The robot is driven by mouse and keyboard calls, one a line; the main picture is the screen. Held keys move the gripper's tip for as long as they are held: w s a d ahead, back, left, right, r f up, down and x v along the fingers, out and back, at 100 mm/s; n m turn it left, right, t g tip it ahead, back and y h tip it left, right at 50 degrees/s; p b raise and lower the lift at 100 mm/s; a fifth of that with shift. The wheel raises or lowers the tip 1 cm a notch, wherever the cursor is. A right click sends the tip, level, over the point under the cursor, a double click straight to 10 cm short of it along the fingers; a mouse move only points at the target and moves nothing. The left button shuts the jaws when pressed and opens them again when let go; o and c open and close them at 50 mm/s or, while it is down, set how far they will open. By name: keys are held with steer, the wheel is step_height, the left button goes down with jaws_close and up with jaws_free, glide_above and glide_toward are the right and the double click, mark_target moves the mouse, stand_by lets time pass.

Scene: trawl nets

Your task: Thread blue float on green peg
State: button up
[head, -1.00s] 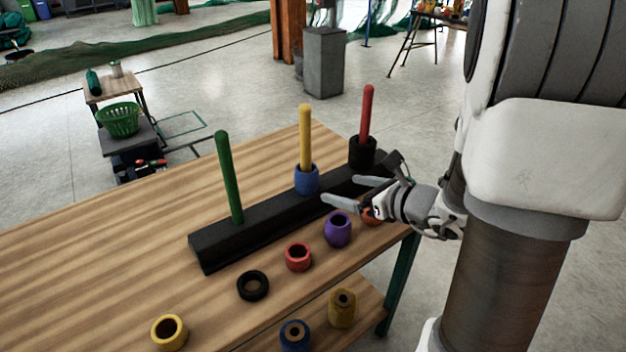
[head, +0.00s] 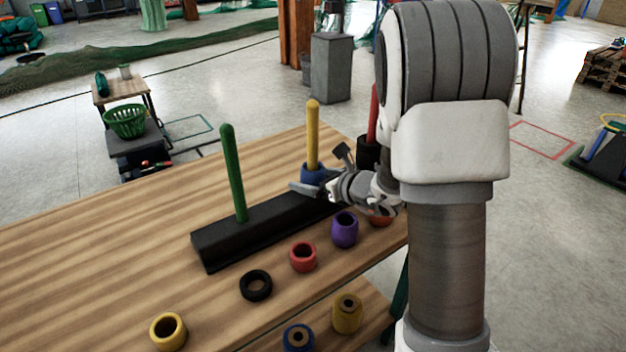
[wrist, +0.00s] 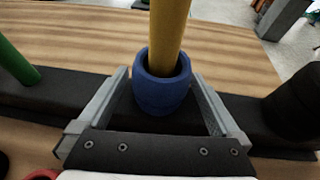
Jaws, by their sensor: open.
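The blue float (head: 312,173) sits around the foot of the yellow peg (head: 313,135), on the black base bar (head: 262,228). The green peg (head: 233,175) stands bare at the left part of the bar. My gripper (head: 305,186) is open at the blue float. In the wrist view the open fingers of my gripper (wrist: 162,108) lie on either side of the blue float (wrist: 160,95), with the yellow peg (wrist: 168,35) rising through it. Small gaps show between float and fingers. The green peg (wrist: 16,65) shows at the left there.
The red peg (head: 373,112) carries a black float (head: 368,152), partly behind my arm. Purple (head: 344,230), red (head: 303,257), black (head: 256,285) and yellow (head: 168,331) floats lie along the table's front. The table (head: 90,240) is clear behind and left of the bar.

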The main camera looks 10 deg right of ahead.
steer(key=c, duration=1.4)
steer(key=shift+r+p, duration=8.35)
steer(key=shift+r, duration=3.75)
steer(key=shift+c, duration=0.2)
